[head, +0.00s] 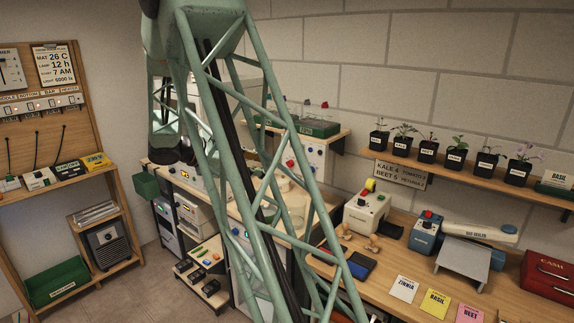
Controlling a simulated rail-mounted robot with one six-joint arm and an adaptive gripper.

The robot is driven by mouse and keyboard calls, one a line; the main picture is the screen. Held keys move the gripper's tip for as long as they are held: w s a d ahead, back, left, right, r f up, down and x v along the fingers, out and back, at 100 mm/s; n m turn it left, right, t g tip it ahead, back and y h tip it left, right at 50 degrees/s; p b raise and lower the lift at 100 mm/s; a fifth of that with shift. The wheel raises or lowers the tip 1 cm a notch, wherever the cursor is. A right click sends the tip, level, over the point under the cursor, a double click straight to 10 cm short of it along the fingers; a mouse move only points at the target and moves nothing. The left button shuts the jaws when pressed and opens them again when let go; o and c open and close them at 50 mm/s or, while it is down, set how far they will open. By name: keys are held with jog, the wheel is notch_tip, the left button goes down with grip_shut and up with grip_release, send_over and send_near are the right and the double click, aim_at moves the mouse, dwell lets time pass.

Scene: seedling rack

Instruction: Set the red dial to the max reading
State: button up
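Several small red knobs show, and I cannot tell which is the red dial. One red knob (290,163) is on the front of a white cabinet (317,157) under the back shelf, beside a blue one and partly behind my arm's lattice. Another red knob (427,214) is on top of a blue device (425,235) on the right bench. No scale or pointer is readable on either. My green lattice arm crosses the middle of the view. No gripper fingers can be made out.
The wooden bench (389,281) holds a white machine (367,210), seed packets and a red cash box (548,274). Potted seedlings stand on a wall shelf (452,177). A low stand (206,270) with small items is near the floor. Open floor (145,285) lies at left.

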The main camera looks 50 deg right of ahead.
jog(key=w+d+f+n+t+h+p, duration=0.2)
jog(key=w+d+f+n+p, duration=0.2)
jog(key=w+d+f, duration=0.3)
jog(key=w+d+f+n+t+h+p, duration=0.1)
jog(key=w+d+f+n+h+p, duration=0.2)
jog(key=d+f, duration=0.7)
jog(key=shift+w+d+f+n+t+h+p, duration=0.3)
jog(key=shift+w+d+n+p, duration=1)
jog(key=shift+w+d, duration=1.05)
jog(key=shift+a+r, duration=0.1)
jog(key=d+p, duration=0.2)
jog(key=d, duration=1.2)
jog(key=shift+c, duration=0.5)
jog(key=shift+a, duration=0.1)
jog(key=c, duration=0.7)
